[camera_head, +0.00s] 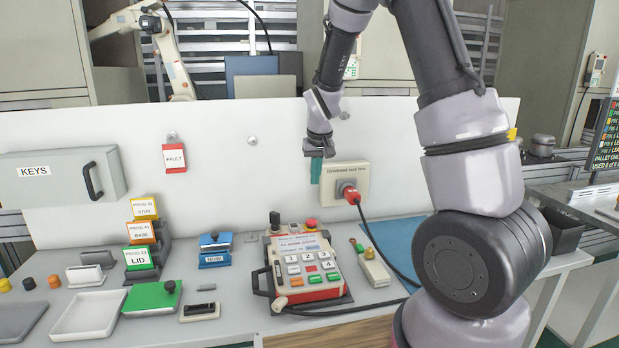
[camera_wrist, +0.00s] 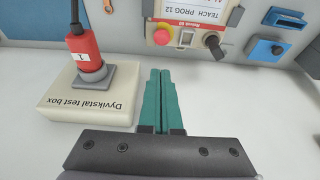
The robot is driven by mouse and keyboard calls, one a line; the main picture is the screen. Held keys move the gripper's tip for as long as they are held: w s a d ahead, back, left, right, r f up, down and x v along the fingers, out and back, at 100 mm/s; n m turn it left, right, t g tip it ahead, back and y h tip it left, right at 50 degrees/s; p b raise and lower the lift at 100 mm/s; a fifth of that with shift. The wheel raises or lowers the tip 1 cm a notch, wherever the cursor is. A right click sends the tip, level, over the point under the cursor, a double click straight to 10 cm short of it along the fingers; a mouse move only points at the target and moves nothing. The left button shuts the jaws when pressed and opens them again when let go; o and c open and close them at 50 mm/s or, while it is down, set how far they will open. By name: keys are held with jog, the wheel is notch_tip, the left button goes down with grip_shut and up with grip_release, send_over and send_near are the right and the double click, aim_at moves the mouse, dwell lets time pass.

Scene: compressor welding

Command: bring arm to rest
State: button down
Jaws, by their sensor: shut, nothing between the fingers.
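My gripper (camera_head: 316,170) hangs pointing down in front of the white back panel (camera_head: 230,130), above the bench. In the wrist view its two green fingers (camera_wrist: 160,98) lie side by side, closed, with nothing between them. My arm rises from the right, bends at the top and comes down to the gripper. The gripper is just left of the test box (camera_head: 361,172), which has a red plug in it. The box and plug also show in the wrist view (camera_wrist: 88,100). I cannot tell the exact gap between the fingers and the box.
A red and white teach pendant (camera_head: 304,268) lies on the bench below my gripper. A black cable (camera_head: 385,245) runs from the red plug down past it. Coloured program blocks (camera_head: 142,235), a blue block (camera_head: 214,250) and trays (camera_head: 88,314) stand to the left. A keys box (camera_head: 60,176) is on the panel.

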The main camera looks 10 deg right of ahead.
jog(key=s+d+r+m+t+y, duration=0.1)
jog(key=s+d+r, duration=0.1)
jog(key=s+r, duration=0.45)
jog(key=s+d+r+m+y, duration=0.1)
jog(key=s+r, duration=0.3)
jog(key=r, duration=0.5)
jog(key=s+r+m+t, duration=0.1)
jog(key=s+r, duration=0.2)
jog(key=s, duration=0.5)
jog(key=s+d+r+m+t, duration=0.1)
jog(key=s+r, duration=0.3)
jog(key=s, duration=0.5)
jog(key=shift+s+d+t, duration=0.25)
jog(key=shift+d+t, duration=0.05)
